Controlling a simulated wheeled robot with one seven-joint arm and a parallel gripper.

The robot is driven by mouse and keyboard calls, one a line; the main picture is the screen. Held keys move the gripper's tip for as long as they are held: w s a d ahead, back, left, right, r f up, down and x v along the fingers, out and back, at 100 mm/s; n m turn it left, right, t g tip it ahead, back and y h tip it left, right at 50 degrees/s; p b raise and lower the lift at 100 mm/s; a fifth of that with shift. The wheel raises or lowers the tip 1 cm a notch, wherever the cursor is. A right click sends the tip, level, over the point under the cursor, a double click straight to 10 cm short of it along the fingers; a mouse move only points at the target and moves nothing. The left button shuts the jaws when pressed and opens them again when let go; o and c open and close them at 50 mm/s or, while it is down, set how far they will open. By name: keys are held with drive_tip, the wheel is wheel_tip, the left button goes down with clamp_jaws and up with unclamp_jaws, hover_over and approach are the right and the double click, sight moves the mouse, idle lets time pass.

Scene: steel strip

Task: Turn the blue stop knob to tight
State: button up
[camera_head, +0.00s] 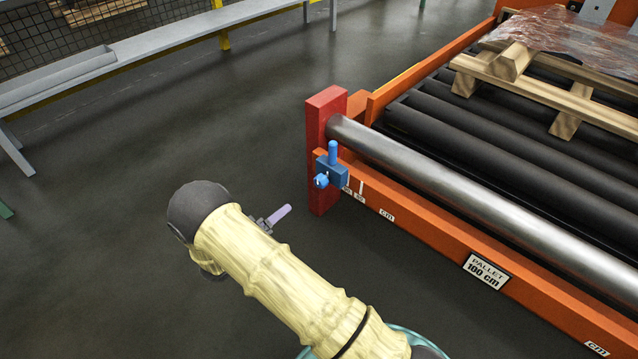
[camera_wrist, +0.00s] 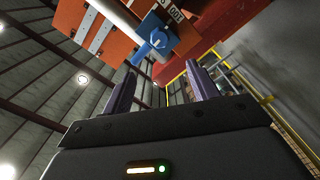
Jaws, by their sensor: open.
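The blue stop (camera_head: 333,174) is a block with an upright peg on the orange rail beside the red end post. Its small blue knob (camera_head: 320,181) sticks out at the lower left. Which way the knob is turned cannot be told.
The red post (camera_head: 325,108) and a steel bar (camera_head: 430,170) stand close to the stop. The orange rail (camera_head: 425,230) carries cm labels and a PALLET 100 cm sign (camera_head: 484,271). A wooden pallet (camera_head: 540,85) lies on black rollers.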

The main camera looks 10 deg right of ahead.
sight(317, 183)
drive_tip(key=b+x, duration=0.8)
drive_tip(key=x, duration=0.8)
drive_tip(key=shift+d+f, duration=0.1)
drive_tip(key=shift+f, duration=0.1)
drive_tip(key=shift+w+d+r, duration=0.1)
drive_tip(key=shift+w+d, duration=0.1)
drive_tip(key=shift+w, duration=0.05)
drive_tip(key=c, duration=1)
